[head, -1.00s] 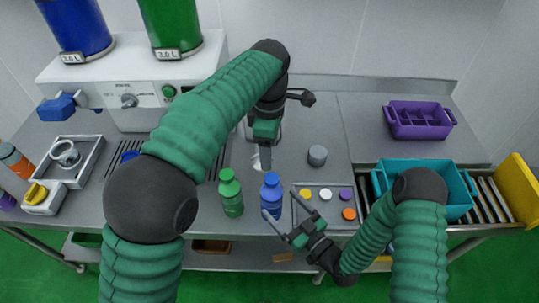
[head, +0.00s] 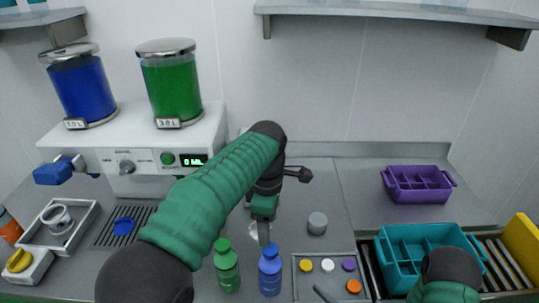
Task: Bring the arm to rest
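My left arm (head: 215,195) reaches in from the left, rises to a bent joint above the counter and then drops. My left gripper (head: 263,236) points down behind the green bottle (head: 228,268) and the blue bottle (head: 270,272). It is seen nearly edge-on, so its opening cannot be told. A pale thing behind it is mostly hidden. My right arm (head: 448,268) shows only in part at the lower right, in front of the teal crate.
A cap tray (head: 298,290) holds several coloured caps. A grey cylinder (head: 317,223) stands behind it. The teal crate (head: 395,262) and purple crate (head: 418,190) are at the right. The dispenser machine (head: 140,160) stands at the left back. A shelf (head: 380,8) hangs on the wall.

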